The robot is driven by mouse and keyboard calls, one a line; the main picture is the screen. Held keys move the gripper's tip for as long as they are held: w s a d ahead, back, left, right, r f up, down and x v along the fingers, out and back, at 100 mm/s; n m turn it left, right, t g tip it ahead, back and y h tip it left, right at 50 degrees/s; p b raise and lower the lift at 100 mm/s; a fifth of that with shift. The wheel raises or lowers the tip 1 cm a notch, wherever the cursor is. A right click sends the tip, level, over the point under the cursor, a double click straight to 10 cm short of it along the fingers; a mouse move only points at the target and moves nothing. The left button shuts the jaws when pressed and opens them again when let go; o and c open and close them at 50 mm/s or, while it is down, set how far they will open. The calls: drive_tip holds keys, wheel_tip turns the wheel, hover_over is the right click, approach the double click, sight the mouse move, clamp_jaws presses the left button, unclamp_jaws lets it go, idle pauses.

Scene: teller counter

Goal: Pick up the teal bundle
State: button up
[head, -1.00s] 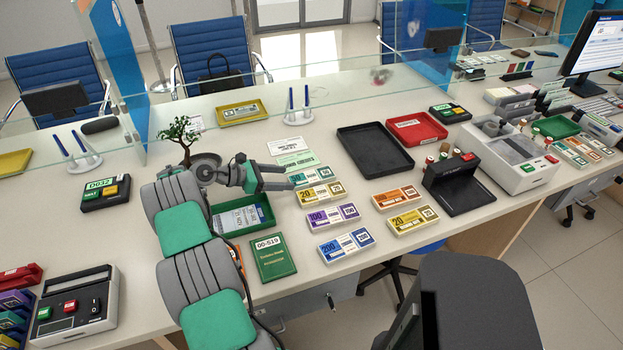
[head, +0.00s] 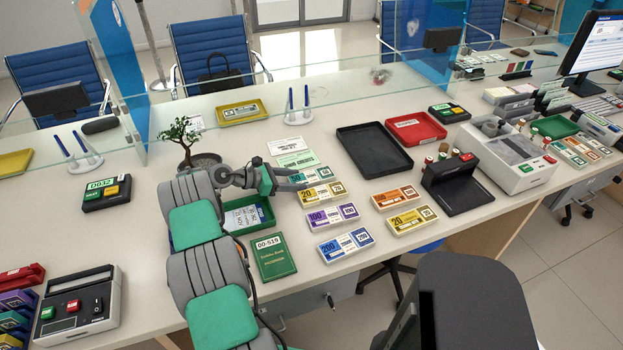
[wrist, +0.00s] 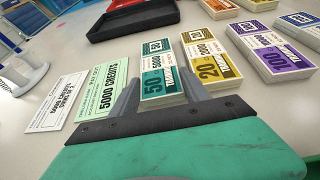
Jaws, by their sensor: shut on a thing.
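The teal bundle (head: 314,174), a strapped stack of notes marked 50, lies at the top of a column of note bundles on the counter. In the wrist view the teal bundle (wrist: 158,62) sits between my two grey fingers, one along each long side. My gripper (head: 297,181) comes in from the left and is shut on its near end; the fingers also show in the wrist view (wrist: 162,86). The bundle appears to rest at counter height. Its near end is partly hidden by my gripper.
A yellow bundle (wrist: 208,58) lies close beside my right finger in the wrist view. Purple (head: 333,216) and blue (head: 345,245) bundles lie nearer. Pale green slips (wrist: 101,93) lie to the left. A black tray (head: 374,150) and a glass screen (head: 350,82) stand beyond.

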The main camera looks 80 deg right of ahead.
drive_tip(key=shift+c, duration=1.4)
